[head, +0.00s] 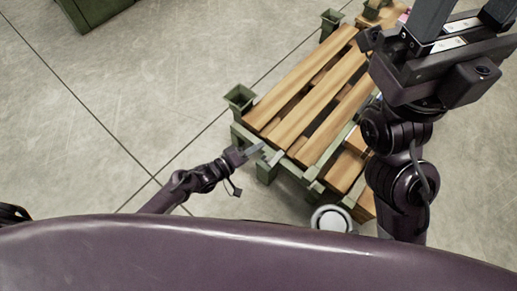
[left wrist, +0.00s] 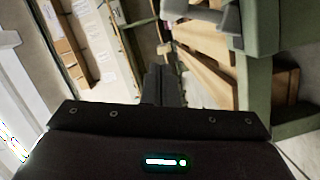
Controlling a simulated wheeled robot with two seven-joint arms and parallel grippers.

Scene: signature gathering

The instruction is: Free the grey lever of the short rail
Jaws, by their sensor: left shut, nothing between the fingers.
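A green metal frame (head: 314,184) carries wooden slats, and its short rail faces me. A small light grey piece that looks like the lever (head: 275,157) is at that rail, beside my left fingertips. In the left wrist view a grey piece (left wrist: 230,22) sits by the green post, above and right of the fingers; I cannot tell its exact position. My left gripper (head: 256,149) is shut and empty at the near left corner of the frame; its closed fingers (left wrist: 162,84) also show in the wrist view. My right gripper (head: 466,22) has its fingers apart, tips cut off.
Wooden slats (head: 305,93) cover the frame, with green corner sockets (head: 239,97) standing up. A white round object (head: 331,219) is at the frame's near side. Shelved boxes (left wrist: 92,40) show in the wrist view.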

